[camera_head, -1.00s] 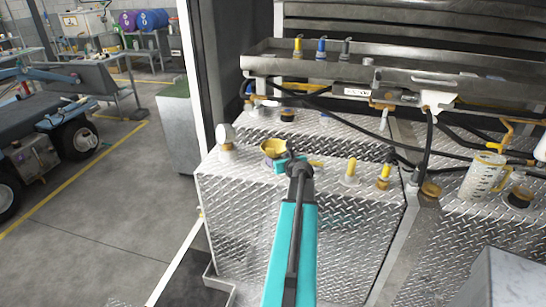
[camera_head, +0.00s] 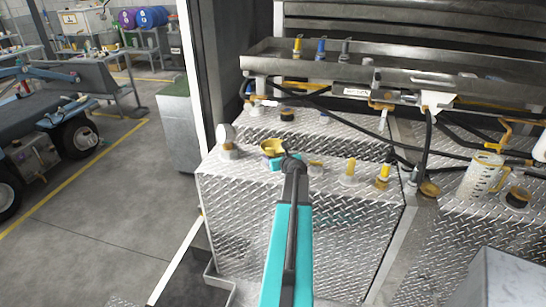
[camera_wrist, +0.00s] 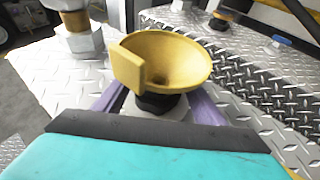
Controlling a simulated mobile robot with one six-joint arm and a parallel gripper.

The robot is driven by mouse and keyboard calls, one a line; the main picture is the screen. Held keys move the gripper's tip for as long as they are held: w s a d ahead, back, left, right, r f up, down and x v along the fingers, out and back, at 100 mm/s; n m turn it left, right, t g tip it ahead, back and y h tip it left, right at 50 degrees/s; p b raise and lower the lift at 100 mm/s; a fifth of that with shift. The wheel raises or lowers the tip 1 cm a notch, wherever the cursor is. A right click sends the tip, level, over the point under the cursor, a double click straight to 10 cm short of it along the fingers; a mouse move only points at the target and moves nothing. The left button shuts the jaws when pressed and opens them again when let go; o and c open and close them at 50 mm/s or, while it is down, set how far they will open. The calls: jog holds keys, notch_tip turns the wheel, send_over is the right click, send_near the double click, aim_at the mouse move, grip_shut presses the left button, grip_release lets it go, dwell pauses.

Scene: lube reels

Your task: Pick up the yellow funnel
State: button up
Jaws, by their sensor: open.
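The yellow funnel (camera_head: 272,147) stands upright, wide mouth up, on the near left of the diamond-plate tank top. In the wrist view the funnel (camera_wrist: 172,58) is large and central, with a flat tab on its rim facing me and a dark neck or fitting below its bowl. My gripper (camera_head: 275,162) is right at the funnel, just below its bowl in the head view. In the wrist view its purple fingers (camera_wrist: 157,100) are apart, one on each side below the bowl. The gripper body hides the lower part. I cannot tell whether the fingers touch it.
A fitting with a pale round top (camera_head: 226,136) stands close left of the funnel. Yellow-capped fittings (camera_head: 350,170) stand to the right. Black hoses and a metal tray (camera_head: 400,75) lie behind.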

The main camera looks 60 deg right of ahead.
jog(key=c, duration=1.2)
jog(key=shift+r, duration=0.15)
jog(key=shift+d+r, duration=0.15)
jog(key=shift+r, duration=0.6)
jog(key=shift+c, duration=0.4)
notch_tip(320, 180, up, 8)
jog(key=shift+r+b, duration=0.1)
jog(key=shift+b, duration=0.3)
grip_shut()
